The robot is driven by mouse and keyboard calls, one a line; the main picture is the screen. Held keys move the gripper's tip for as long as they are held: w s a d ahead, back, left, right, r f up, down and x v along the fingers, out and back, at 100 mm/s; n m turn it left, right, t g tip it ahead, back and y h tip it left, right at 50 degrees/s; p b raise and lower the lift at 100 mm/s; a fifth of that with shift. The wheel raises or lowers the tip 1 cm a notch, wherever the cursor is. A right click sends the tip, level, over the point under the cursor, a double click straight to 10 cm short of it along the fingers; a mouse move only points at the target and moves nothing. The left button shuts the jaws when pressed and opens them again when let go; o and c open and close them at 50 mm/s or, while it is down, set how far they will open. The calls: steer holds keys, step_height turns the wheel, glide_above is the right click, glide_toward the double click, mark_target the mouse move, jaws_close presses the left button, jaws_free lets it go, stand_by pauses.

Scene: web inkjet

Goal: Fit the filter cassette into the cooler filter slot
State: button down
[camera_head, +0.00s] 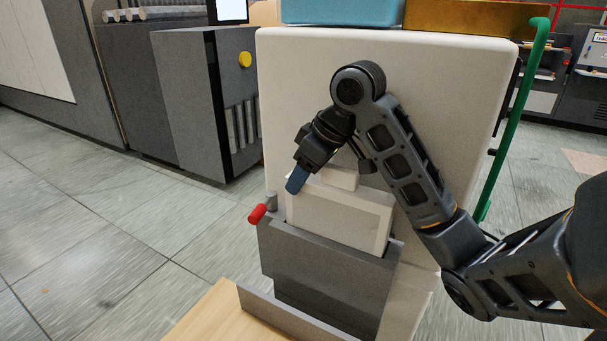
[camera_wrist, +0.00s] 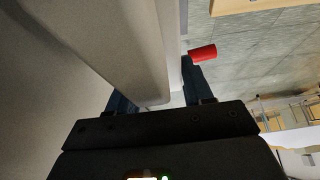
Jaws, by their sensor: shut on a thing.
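The white filter cassette (camera_head: 338,216) is a blocky panel with a raised handle (camera_head: 338,178) on top. In the head view it stands roughly upright at the top of the grey filter slot housing (camera_head: 325,272). Its lower part is hidden by the housing's front wall; how deep it sits cannot be told. My gripper (camera_head: 303,177) is at the cassette's top, shut on its handle, with one blue fingertip showing at the left. In the wrist view a pale block (camera_wrist: 145,45) lies between the dark blue fingers.
A red-tipped lever (camera_head: 257,213) sticks out at the housing's upper left; it also shows in the wrist view (camera_wrist: 202,53). A large white cooler body (camera_head: 430,110) stands right behind. A wooden surface (camera_head: 215,325) is at the front. Open tiled floor (camera_head: 90,240) lies left.

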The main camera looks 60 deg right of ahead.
mark_target(304, 210)
steer(key=shift+f+b, duration=3.55)
steer(key=shift+f, duration=0.7)
